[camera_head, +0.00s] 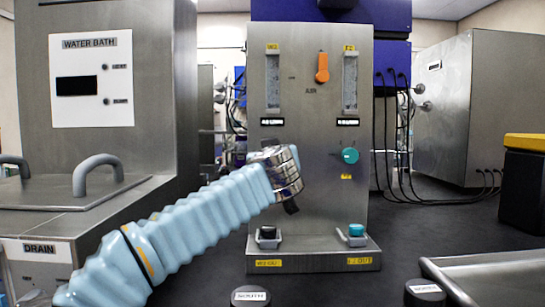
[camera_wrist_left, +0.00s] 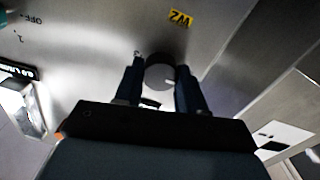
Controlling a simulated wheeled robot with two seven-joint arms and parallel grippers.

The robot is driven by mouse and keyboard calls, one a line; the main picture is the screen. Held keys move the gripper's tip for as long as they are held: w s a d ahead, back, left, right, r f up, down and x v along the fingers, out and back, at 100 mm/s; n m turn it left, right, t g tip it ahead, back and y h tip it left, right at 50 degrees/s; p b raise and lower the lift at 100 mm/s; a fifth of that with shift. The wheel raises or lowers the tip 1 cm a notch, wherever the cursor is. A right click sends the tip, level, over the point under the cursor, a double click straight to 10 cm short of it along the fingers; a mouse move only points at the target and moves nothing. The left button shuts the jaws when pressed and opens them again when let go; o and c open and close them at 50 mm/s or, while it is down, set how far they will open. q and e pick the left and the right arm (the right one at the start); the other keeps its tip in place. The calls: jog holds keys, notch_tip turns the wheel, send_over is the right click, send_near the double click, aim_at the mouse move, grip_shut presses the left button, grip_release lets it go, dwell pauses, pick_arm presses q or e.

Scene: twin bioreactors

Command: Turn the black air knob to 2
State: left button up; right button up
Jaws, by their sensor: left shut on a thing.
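The dark round air knob (camera_wrist_left: 159,72) shows in the left wrist view on the steel panel, with a short light mark on its face. My left gripper (camera_wrist_left: 160,80) has one finger on each side of the knob and is shut on it. In the head view my left arm reaches across to the left side of the bioreactor panel (camera_head: 317,215), where my left gripper (camera_head: 280,172) hides the knob. The dial numbers around the knob are too small or hidden to read. My right gripper is not in view.
On the same panel are a teal knob (camera_head: 350,155), an orange lever (camera_head: 322,67) and two flow tubes. A black-capped fitting (camera_head: 268,232) and a teal-capped one (camera_head: 356,230) stand at the panel's base. The water bath cabinet (camera_head: 150,60) stands at the left.

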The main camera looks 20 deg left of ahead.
pick_arm(q)
jog(key=shift+m, duration=0.3)
jog(key=shift+d+f+m+p, duration=0.15)
jog(key=shift+m+p, duration=0.45)
jog(key=shift+m, duration=5.15)
jog(key=shift+f+m+p, duration=0.1)
jog(key=shift+m+p, duration=0.45)
jog(key=shift+m, duration=5.2)
jog(key=shift+w, duration=0.1)
jog(key=o, duration=1)
